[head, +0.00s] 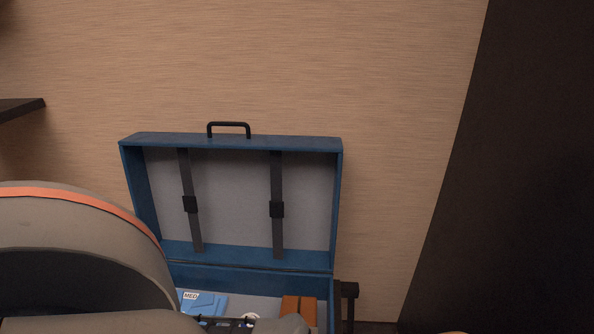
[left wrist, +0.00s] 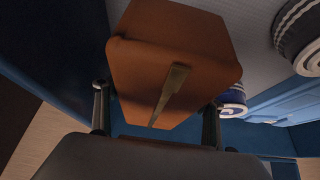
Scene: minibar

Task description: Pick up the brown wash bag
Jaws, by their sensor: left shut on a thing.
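The brown wash bag (head: 299,307) shows at the right end of the open blue suitcase in the head view, its lower part cut off by my arm and the picture edge. In the left wrist view the wash bag (left wrist: 150,60) fills the upper middle, with a tan strip across its face. My left gripper (left wrist: 156,118) has one finger on each side of the bag and is shut on it. The bag still appears inside the suitcase; whether it touches the floor of the case is hidden. My right gripper is in neither view.
The blue suitcase (head: 338,210) stands open with its lid upright against the wall. A light-blue pouch marked MED (head: 205,302) lies in it on the left. Round dark-and-white striped items (left wrist: 300,38) lie close to the bag. A dark panel (head: 510,180) is at right.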

